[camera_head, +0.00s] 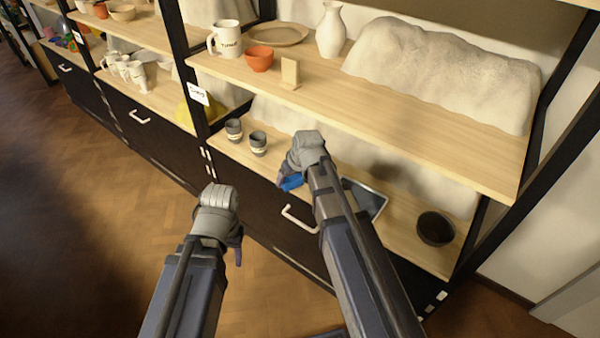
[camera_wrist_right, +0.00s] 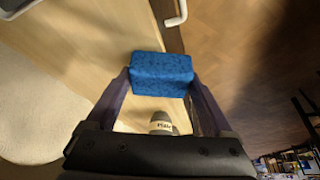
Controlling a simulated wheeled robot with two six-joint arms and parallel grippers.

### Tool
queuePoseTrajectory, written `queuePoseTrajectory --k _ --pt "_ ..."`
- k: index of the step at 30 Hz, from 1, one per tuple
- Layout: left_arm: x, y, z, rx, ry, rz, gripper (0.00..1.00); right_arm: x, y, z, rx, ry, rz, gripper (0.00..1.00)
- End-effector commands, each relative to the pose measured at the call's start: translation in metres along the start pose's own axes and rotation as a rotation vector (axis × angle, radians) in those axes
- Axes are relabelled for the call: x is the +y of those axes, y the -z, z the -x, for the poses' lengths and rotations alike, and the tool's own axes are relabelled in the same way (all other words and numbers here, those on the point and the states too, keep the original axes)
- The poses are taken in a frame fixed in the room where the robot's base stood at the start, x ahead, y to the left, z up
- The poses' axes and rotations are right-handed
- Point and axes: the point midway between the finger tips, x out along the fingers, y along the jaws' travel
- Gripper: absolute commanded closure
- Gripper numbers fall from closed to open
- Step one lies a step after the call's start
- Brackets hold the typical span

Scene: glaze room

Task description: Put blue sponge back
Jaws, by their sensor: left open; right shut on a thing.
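My right gripper (camera_head: 292,172) is shut on the blue sponge (camera_head: 291,183) near the front edge of the lower shelf (camera_head: 405,236). In the right wrist view the speckled blue sponge (camera_wrist_right: 161,75) sits between the two fingers of my right gripper (camera_wrist_right: 162,84). It is by the shelf's front edge; I cannot tell whether it touches the wood. My left gripper (camera_head: 236,247) is open and hangs over the floor in front of the drawers, its fingers partly hidden behind the wrist.
Two grey cups (camera_head: 258,143) stand left of my right gripper. A dark flat tray (camera_head: 366,198) and a black bowl (camera_head: 436,228) are to its right on the same shelf. The upper shelf (camera_head: 400,118) overhangs, with a mug (camera_head: 227,40) and a white vase (camera_head: 331,31).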

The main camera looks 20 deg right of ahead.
Motion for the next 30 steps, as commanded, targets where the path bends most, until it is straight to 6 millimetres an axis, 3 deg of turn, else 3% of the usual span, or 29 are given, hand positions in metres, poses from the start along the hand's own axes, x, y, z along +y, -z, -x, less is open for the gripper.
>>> queuePoseTrajectory --k 5,12,15,28,29,30 --pt "0.0 0.0 0.0 0.0 0.0 0.0 0.5 0.008 0.003 -0.002 0.0 -0.001 -0.002 0.66" --pt "0.0 0.0 0.0 0.0 0.0 0.0 0.5 0.046 0.019 -0.008 0.0 -0.001 -0.004 0.66" --pt "0.001 0.001 -0.017 0.0 0.002 -0.001 0.5 0.042 0.009 -0.022 0.0 0.0 0.0 0.66" --pt "0.001 0.001 -0.02 0.0 0.003 -0.001 0.5 0.041 0.007 -0.025 0.0 0.0 0.0 0.66" --pt "0.001 0.001 -0.018 0.0 0.003 -0.001 0.5 0.041 0.008 -0.024 0.0 0.0 0.0 0.11" --pt "0.001 0.001 -0.018 0.0 0.003 -0.001 0.5 0.041 0.008 -0.023 0.0 0.0 0.0 0.07"
